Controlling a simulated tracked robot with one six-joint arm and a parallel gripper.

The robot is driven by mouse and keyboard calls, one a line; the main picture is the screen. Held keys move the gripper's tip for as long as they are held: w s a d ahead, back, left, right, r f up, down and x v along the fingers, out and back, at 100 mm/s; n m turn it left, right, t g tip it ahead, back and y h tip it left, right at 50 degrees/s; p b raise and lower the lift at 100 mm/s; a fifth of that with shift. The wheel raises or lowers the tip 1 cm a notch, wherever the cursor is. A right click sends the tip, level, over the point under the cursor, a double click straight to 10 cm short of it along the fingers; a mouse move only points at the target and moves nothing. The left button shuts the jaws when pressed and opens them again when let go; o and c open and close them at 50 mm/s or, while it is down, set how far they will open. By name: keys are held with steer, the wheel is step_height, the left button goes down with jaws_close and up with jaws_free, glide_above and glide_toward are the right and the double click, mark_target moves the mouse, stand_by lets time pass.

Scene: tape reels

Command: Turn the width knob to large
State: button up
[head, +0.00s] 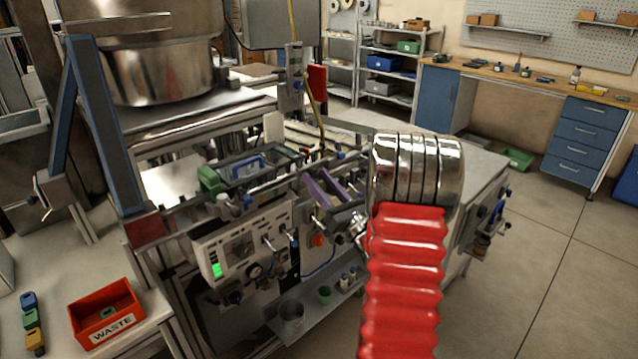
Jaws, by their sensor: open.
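A pale control panel (243,245) is on the front of the machine, left of my arm. It carries a dark dial (242,248), a small lever-like control (269,241) and a lit green display (217,270). A red knob (318,240) sits just right of the panel. The labels are too small to read, so I cannot tell which control is the width knob or its setting. My gripper (356,228) shows only in part, at the left edge of my red-sleeved arm. It is open, right of the red knob and apart from the panel; the arm hides some of it.
A red waste bin (107,316) stands on the bench at lower left. A shelf (310,305) with a metal cup (291,318) and small bottles juts out below the panel. Purple bars (318,190) and rails lie above it. The floor at right is clear.

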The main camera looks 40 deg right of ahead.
steer(key=v, duration=1.3)
steer(key=shift+s+f, duration=0.2)
steer(key=shift+s, duration=0.2)
steer(key=shift+a, duration=0.1)
steer(key=w+a+r+n+g+y, duration=0.2)
steer(key=a+n+g+y, duration=0.2)
steer(key=a+n+y, duration=0.55)
steer(key=w+a+r+n+g+y, duration=0.25)
steer(key=a+n+g+y, duration=0.2)
steer(key=a, duration=1.05)
steer(key=s+a+f+n+g+h, duration=0.1)
steer(key=s+a+n+g, duration=0.35)
steer(key=a, duration=0.35)
steer(key=s+a+f+n+g+h, duration=0.1)
steer(key=s+a+f+n+g, duration=0.1)
steer(key=s+a+n+g, duration=0.35)
steer(key=s+a+f+n+g+h, duration=0.1)
steer(key=s+a+n+g+h, duration=0.1)
steer(key=s+a+n+h, duration=0.3)
steer(key=d+r+n+t+h, duration=0.3)
steer(key=d+r+n+h, duration=0.2)
steer(key=n, duration=0.5)
steer(key=shift+d+t+h, duration=0.35)
steer(key=shift+d+h, duration=0.05)
steer(key=shift+d, duration=0.35)
